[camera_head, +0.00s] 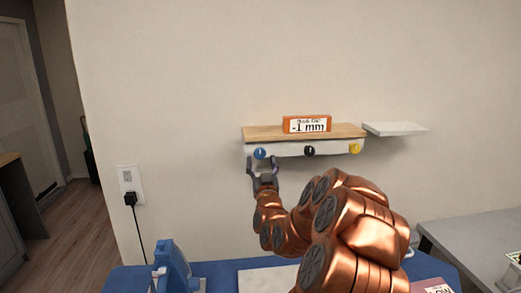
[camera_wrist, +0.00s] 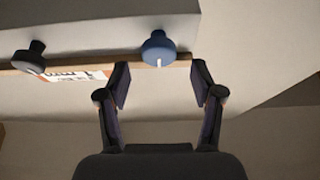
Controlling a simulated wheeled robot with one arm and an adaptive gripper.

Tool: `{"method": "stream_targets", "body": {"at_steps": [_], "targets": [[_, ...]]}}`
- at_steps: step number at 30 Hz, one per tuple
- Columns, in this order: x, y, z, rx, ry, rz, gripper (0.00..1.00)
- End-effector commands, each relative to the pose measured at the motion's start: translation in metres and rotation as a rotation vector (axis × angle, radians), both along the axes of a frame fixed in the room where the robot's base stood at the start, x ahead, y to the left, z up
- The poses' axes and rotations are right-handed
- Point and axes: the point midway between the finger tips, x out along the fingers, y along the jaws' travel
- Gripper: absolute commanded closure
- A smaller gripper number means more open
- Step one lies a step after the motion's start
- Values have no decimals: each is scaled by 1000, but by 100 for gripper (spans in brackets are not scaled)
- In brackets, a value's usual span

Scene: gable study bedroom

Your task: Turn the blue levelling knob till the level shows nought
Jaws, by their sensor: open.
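The blue knob (camera_head: 260,153) is at the left end of the white front of a wood-topped wall shelf (camera_head: 270,132). It also shows in the wrist view (camera_wrist: 158,49), with a white mark on it. The orange level (camera_head: 306,124) stands on the shelf and its display reads -1 mm. My gripper (camera_head: 262,168) is open and empty, just below the blue knob in the head view. In the wrist view its fingertips (camera_wrist: 160,75) are spread, with the knob ahead of and between them. I cannot tell whether either finger touches it.
A black knob (camera_head: 309,151) and a yellow knob (camera_head: 355,148) sit further right on the same front. A small white shelf (camera_head: 395,129) is to the right. Below are a blue-topped table (camera_head: 218,270) and a blue device (camera_head: 170,265).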

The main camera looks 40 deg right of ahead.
Motion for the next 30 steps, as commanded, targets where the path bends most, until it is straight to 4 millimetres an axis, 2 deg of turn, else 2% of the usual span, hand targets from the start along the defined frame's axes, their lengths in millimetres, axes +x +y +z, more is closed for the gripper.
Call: {"method": "stream_targets", "body": {"at_steps": [1,9,22,23,30], "targets": [[5,-4,6,-1,-3,-2,34],[23,-20,14,-1,1,-3,34],[27,-24,14,1,1,-3,34],[27,-23,14,1,1,-3,35],[27,-23,14,0,1,-4,60]]}}
